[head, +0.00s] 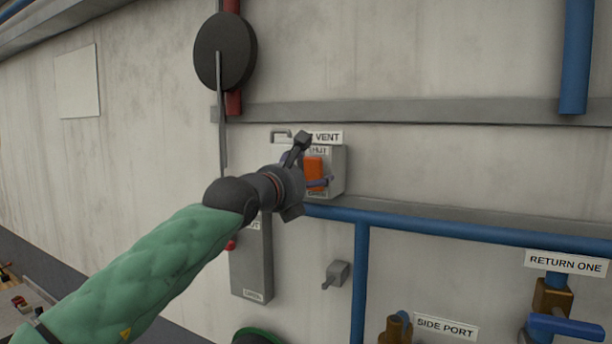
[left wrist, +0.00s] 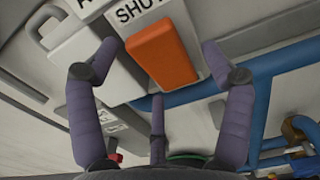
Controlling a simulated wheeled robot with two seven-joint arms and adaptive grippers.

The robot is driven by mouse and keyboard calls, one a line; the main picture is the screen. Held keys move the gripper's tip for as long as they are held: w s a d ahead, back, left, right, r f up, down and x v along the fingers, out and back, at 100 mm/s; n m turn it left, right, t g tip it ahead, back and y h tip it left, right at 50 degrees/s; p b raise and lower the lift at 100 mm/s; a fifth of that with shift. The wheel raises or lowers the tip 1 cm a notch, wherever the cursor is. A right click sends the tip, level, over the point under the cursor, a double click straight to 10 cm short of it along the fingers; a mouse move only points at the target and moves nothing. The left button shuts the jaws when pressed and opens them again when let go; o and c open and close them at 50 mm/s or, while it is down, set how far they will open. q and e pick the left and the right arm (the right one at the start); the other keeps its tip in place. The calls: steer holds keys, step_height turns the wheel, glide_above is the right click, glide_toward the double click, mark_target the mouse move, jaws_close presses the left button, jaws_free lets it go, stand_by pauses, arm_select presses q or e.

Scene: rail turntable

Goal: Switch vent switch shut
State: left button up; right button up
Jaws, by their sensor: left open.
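The vent switch is a grey wall box (head: 338,172) with an orange rocker or handle (head: 314,174) on its face, under a sign ending in "VENT" (head: 328,137). The word "SHUT" (left wrist: 135,12) stands beside the orange part's upper end in the left wrist view; a lower label on the box is partly hidden. My left gripper (head: 308,164) is at the front of the box, its fingers spread. In the left wrist view, the orange part (left wrist: 162,55) lies between the two side fingers, with a third finger below it. I cannot tell whether any finger touches it. My right gripper is out of view.
A grey panel (head: 250,270) with a red button (head: 231,245) is below my left wrist. Blue pipes (head: 430,229) run below and right of the box. A small grey box (head: 338,274) and a black disc (head: 225,52) are nearby.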

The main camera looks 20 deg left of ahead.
arm_select(q)
steer(key=shift+s, duration=0.1)
steer(key=c, duration=1.2)
steer(key=shift+o, duration=0.2)
steer(key=shift+r+g, duration=0.2)
steer(key=shift+g, duration=0.5)
steer(key=o, duration=1.2)
steer(key=shift+c, duration=0.2)
steer(key=v, duration=1.2)
steer(key=shift+f, duration=0.1)
